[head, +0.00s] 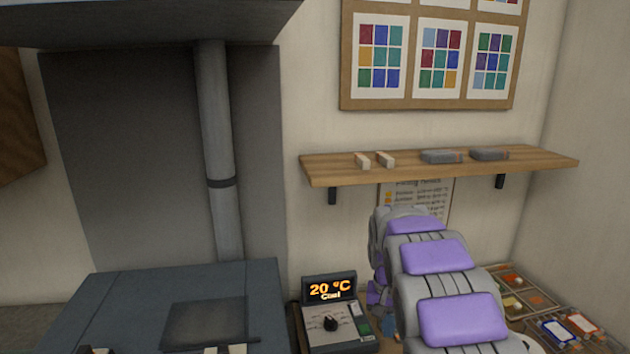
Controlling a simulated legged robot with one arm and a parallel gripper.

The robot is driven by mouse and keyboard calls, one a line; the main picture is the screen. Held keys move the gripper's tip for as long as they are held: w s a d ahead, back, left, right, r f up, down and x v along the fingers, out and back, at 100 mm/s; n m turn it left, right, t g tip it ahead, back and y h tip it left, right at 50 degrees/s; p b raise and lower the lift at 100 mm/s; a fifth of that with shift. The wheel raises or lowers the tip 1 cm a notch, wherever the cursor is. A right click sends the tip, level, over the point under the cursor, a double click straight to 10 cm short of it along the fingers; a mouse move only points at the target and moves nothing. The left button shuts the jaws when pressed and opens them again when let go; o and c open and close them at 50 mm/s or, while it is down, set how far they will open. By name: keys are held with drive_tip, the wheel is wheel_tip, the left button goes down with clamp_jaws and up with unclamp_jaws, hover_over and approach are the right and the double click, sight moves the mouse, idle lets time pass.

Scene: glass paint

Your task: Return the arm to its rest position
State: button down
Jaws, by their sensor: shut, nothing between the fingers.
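My own grey arm with purple pads rises from the bottom right and reaches toward the wall under the shelf. Its far end bends down, and a small purple and grey part of it shows beside the controller. My gripper's fingers do not show; the arm hides what lies behind and below it.
A kiln controller (336,316) reading 20 °C stands left of the arm, beside a dark grey kiln (110,300). A wooden shelf (440,168) with small blocks is above the arm. A sorting tray (522,292) and framed cards (558,332) lie to the right.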

drive_tip(key=s+r+n+b, duration=0.1)
drive_tip(key=s+r, duration=0.1)
drive_tip(key=s, duration=0.8)
drive_tip(key=s+r+b, duration=0.1)
drive_tip(key=s+r, duration=0.1)
drive_tip(key=s, duration=0.8)
drive_tip(key=s+a+f+n, duration=0.1)
drive_tip(key=s+f, duration=0.1)
drive_tip(key=s, duration=0.8)
drive_tip(key=s+a+f+n+g+y+b, duration=0.1)
drive_tip(key=s+f, duration=0.2)
drive_tip(key=s, duration=0.7)
drive_tip(key=shift+a+f, duration=0.15)
drive_tip(key=shift+a, duration=0.25)
